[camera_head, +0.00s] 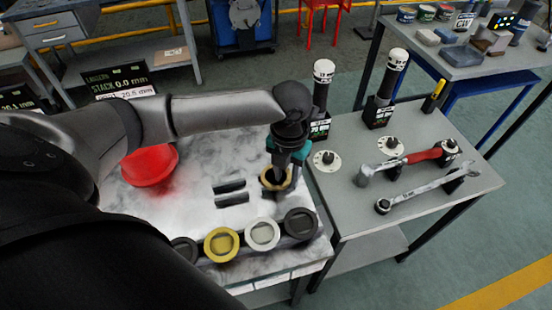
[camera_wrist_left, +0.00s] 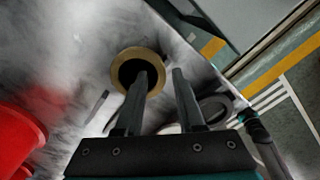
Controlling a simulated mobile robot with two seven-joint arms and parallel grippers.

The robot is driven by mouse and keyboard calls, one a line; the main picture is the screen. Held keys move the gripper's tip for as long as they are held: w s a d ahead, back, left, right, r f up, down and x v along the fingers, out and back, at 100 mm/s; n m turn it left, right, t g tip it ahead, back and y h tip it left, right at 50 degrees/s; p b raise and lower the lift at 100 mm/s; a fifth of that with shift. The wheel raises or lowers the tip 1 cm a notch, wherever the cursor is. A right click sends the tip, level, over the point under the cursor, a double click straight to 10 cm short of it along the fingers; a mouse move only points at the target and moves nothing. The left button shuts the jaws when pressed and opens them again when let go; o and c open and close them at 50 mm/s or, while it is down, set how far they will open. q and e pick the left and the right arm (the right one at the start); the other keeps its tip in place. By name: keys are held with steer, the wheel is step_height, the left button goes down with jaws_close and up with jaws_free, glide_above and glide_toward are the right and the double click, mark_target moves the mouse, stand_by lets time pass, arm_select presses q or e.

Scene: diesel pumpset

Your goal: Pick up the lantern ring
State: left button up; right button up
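A brass-coloured ring with a dark centre (camera_head: 275,180) lies on the pale, stained bench top (camera_head: 165,205); it looks like the lantern ring, though no label shows. It also shows in the left wrist view (camera_wrist_left: 124,60). My left gripper (camera_head: 281,170) points down over it. In the left wrist view, its fingers (camera_wrist_left: 159,76) are apart with nothing between them that I can make out. One finger overlaps the ring's dark opening; the other is to the right, outside the rim. Whether they touch the ring cannot be told. My right gripper is not in view.
A red bowl-shaped thing (camera_head: 150,165) is at left. Round yellow (camera_head: 221,244), white (camera_head: 262,234) and dark (camera_head: 300,223) pieces line the front edge. Two dark bars (camera_head: 231,193) lie mid-bench. The right table holds a red-handled hammer (camera_head: 405,161) and a wrench (camera_head: 425,190).

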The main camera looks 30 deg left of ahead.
arm_select(q)
jaws_close()
stand_by(0.4)
